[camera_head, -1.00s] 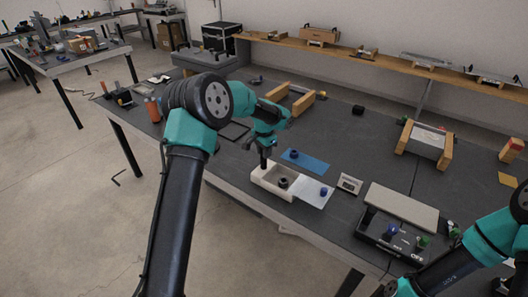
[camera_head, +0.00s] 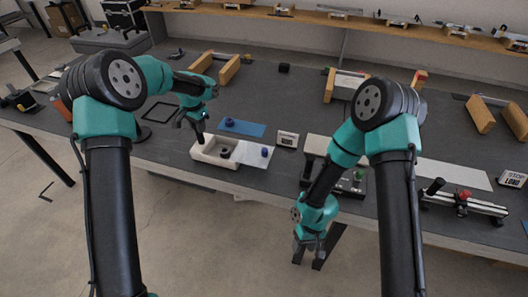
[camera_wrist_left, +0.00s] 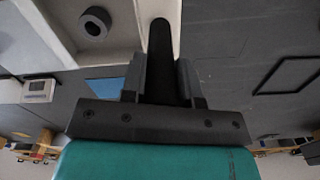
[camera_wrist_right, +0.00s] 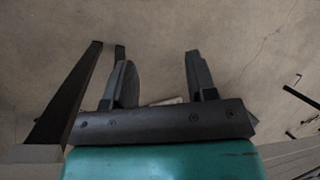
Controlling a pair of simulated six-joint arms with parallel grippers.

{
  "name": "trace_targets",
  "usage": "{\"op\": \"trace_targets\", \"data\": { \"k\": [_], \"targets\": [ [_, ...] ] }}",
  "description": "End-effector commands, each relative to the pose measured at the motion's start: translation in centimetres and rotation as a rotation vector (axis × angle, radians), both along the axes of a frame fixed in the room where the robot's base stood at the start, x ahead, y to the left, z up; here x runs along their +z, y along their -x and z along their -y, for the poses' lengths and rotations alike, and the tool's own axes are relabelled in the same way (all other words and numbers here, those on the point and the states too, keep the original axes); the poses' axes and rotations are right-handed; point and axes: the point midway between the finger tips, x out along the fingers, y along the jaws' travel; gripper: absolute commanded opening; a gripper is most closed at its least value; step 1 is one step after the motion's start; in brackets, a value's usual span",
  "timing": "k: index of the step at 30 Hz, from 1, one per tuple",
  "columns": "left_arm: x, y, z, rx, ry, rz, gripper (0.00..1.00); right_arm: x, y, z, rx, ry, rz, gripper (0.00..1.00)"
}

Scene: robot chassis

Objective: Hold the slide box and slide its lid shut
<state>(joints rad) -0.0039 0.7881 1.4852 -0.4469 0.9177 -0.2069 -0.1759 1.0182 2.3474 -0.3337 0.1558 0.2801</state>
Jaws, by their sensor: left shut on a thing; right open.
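The slide box (camera_head: 205,157) is a cream open tray near the table's front edge, with a dark ring (camera_head: 225,152) inside it.
A blue plate (camera_head: 243,127) with a dark blue knob lies behind the box. A small sign-like block (camera_head: 287,139) stands right of the lid. Wooden-sided holders stand behind.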

Motion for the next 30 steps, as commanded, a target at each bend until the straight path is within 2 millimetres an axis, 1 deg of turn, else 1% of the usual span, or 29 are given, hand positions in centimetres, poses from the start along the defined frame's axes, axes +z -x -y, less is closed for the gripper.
{"op": "trace_targets", "data": {
  "k": [1,7,11,15,19,23,24,26,30],
  "targets": [
    [-0.7,0.3,0.2,-0.001,0.002,-0.015,0.0,0.1,-0.1,-1.1,0.059,0.026,-0.016,0.52],
    [-0.7,0.3,0.2,-0.001,0.002,-0.015,0.0,0.6,-0.6,-4.0,0.262,0.172,-0.065,0.52],
    [-0.8,0.3,0.2,-0.001,0.002,-0.015,0.0,1.2,-1.3,-5.9,0.388,0.291,-0.065,0.52],
    [-0.8,0.3,0.2,-0.001,0.002,-0.016,0.0,2.0,-2.3,-8.0,0.506,0.432,-0.037,0.52],
    [-0.8,0.3,0.2,-0.001,0.002,-0.016,0.0,3.2,-3.8,-10.0,0.571,0.556,0.015,0.52],
    [-0.8,0.3,0.2,-0.001,0.002,-0.016,0.0,5.0,-5.9,-12.5,0.573,0.665,0.096,0.52],
    [-0.8,0.3,0.2,-0.001,0.002,-0.016,0.0,5.8,-6.9,-13.4,0.549,0.694,0.127,0.52],
    [-0.8,0.3,0.2,-0.001,0.002,-0.016,0.0,7.0,-8.3,-14.4,0.493,0.723,0.167,0.52],
    [-0.8,0.3,0.2,-0.001,0.002,-0.016,0.0,10.0,-11.6,-16.2,0.305,0.733,0.237,0.52]
  ]
}}
